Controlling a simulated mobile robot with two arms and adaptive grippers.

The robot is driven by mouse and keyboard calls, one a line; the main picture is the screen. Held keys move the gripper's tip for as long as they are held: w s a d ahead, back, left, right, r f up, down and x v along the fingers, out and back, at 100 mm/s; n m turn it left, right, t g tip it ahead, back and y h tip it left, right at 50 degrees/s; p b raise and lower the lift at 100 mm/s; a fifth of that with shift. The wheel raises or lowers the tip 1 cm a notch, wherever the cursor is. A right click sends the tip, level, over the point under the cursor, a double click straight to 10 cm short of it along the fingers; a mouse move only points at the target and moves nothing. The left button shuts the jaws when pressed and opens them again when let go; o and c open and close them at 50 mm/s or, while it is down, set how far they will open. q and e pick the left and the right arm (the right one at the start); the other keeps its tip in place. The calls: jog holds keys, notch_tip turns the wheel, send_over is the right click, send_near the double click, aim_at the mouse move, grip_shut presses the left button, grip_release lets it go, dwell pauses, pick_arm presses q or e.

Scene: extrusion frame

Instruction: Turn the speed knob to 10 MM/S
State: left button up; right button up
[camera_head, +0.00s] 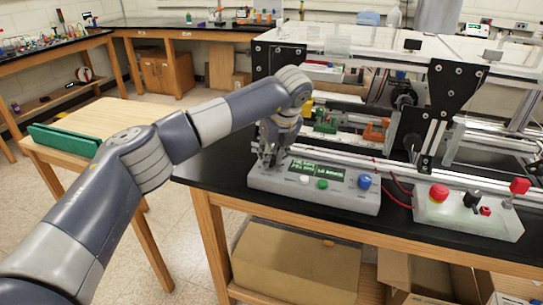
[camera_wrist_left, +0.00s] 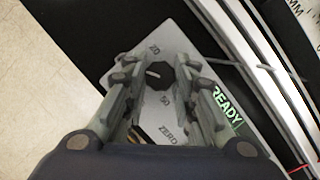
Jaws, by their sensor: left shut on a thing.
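The grey control box (camera_head: 330,200) sits on the black bench top, with a green-lettered display, a white button, a green button and a blue knob. My left gripper (camera_head: 268,160) reaches down over the box's left end. In the left wrist view the black knob (camera_wrist_left: 158,76) with a pale pointer mark is between the fingertips of this gripper, which is shut on it. The labels "20" and "50" show beside the knob, and "ZERO" and "READY" show nearer the gripper. The knob is hidden in the head view. My right gripper is not in view.
A second box (camera_head: 465,222) with a red mushroom button, a black knob and a red switch stands to the right. The extrusion frame (camera_head: 350,160) rises just behind the control box. A cardboard box (camera_head: 295,262) is under the bench. A wooden table (camera_head: 110,118) stands left.

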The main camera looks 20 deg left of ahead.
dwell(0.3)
pick_arm(q)
jog(key=o, duration=1.1)
jog(key=shift+c, duration=0.2)
jog(key=shift+r, duration=0.1)
jog(key=v, duration=1.2)
jog(key=shift+w, duration=0.1)
